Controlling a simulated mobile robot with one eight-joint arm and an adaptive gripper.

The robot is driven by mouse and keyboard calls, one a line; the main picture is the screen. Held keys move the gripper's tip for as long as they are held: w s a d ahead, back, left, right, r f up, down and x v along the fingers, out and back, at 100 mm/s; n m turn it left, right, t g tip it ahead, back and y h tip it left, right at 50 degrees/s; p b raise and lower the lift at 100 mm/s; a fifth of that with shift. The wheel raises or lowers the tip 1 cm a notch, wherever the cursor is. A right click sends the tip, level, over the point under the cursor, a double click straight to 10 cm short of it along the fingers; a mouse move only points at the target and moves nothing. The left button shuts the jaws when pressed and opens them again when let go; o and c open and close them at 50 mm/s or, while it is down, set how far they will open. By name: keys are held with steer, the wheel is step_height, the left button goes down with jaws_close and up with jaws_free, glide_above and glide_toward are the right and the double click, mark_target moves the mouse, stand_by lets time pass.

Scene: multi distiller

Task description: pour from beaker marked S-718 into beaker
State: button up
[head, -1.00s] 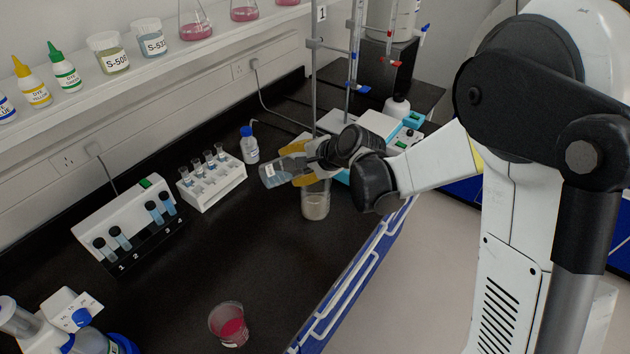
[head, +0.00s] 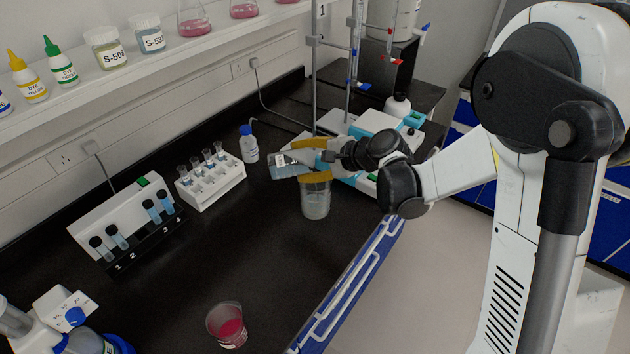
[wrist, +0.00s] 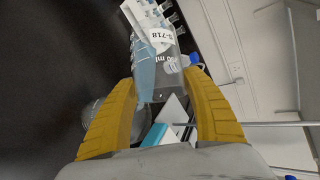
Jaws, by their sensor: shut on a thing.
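The beaker marked S-718 (wrist: 161,36) shows its label in the wrist view and holds pale blue liquid. My gripper (wrist: 160,80) is shut on it, with a yellow finger on each side. In the head view this beaker (head: 284,168) is tipped far over, nearly on its side, above the bench. My gripper in the head view (head: 308,161) hides part of it. A clear beaker (head: 316,203) with greyish contents stands upright on the bench just below my gripper. I cannot tell whether liquid is flowing between them.
A blue-capped bottle (head: 249,144) and a white rack of vials (head: 212,180) stand to the left. A cup of red liquid (head: 227,325) stands at the front. White equipment (head: 380,125) and clamp stands are close behind on the right. The bench's middle is bare.

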steer(key=shift+d+m+y+b, duration=0.35)
steer(key=shift+y+b, duration=0.35)
steer(key=shift+b, duration=0.45)
steer(key=shift+a+r+p, duration=0.15)
steer(key=shift+r+p, duration=0.1)
steer(key=shift+p, duration=0.2)
steer(key=r+n+h+p, duration=0.1)
steer(key=p, duration=0.2)
steer(key=shift+a+h+p, duration=0.3)
steer(key=shift+a+p, duration=0.1)
steer(key=shift+s+a+f+h, duration=0.15)
steer(key=shift+a+f+h, duration=0.35)
steer(key=shift+a+f, duration=0.2)
steer(key=shift+s+a+f+b, duration=0.1)
steer(key=shift+a+f+b, duration=0.05)
steer(key=shift+b, duration=0.3)
steer(key=shift+f+n+h, duration=0.1)
steer(key=shift+n+h, duration=0.15)
steer(key=shift+h, duration=0.05)
